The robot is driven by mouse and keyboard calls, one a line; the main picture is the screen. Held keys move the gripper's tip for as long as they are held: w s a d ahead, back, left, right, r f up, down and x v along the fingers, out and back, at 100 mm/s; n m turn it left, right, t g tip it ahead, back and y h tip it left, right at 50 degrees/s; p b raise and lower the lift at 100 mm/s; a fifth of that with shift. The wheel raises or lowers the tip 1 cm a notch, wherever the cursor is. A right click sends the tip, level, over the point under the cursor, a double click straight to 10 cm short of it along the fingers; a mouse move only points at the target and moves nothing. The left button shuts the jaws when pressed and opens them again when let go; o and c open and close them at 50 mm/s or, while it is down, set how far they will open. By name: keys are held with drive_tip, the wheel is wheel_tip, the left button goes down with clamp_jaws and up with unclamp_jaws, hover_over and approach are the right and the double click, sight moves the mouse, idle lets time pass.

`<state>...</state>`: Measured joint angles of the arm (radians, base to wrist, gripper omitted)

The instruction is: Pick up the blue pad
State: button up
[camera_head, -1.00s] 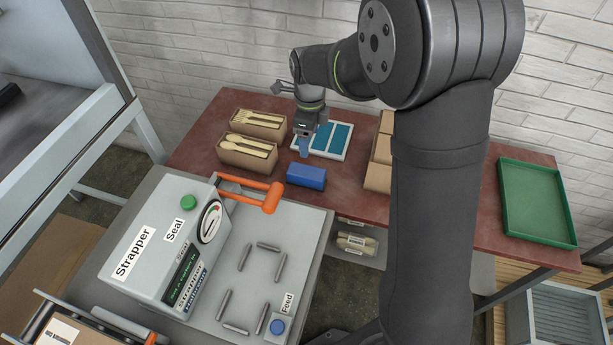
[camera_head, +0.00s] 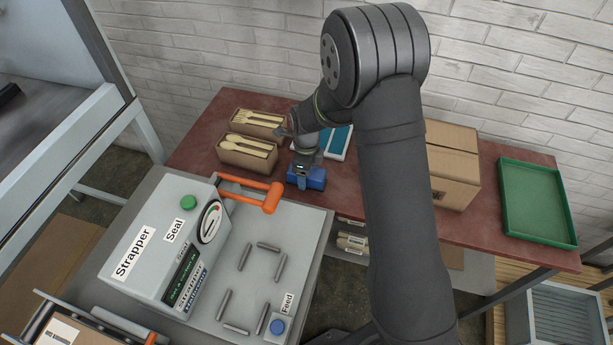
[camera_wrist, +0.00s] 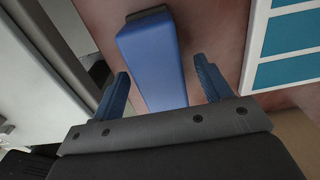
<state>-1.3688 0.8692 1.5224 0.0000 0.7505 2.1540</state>
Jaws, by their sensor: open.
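The blue pad (camera_head: 316,178) is a small blue block lying on the red-brown table, just right of the strapper bench. In the wrist view the blue pad (camera_wrist: 152,62) stretches away from me, its near end between my fingers. My gripper (camera_head: 303,184) is over the pad and hides part of it in the head view. In the wrist view my gripper (camera_wrist: 163,82) is open, with one blue finger on each side of the pad and a visible gap at each. Whether the fingertips are down at table height I cannot tell.
A white tray with blue panels (camera_head: 338,140) lies just behind the pad. Boxes of wooden cutlery (camera_head: 247,152) stand to the left. The strapper (camera_head: 165,245) with its orange handle (camera_head: 272,197) is close on the left. A cardboard box (camera_head: 452,165) and green tray (camera_head: 537,203) stand right.

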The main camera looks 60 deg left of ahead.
wheel_tip(320, 180, down, 2)
drive_tip(key=shift+f, duration=0.1)
drive_tip(key=c, duration=1.1)
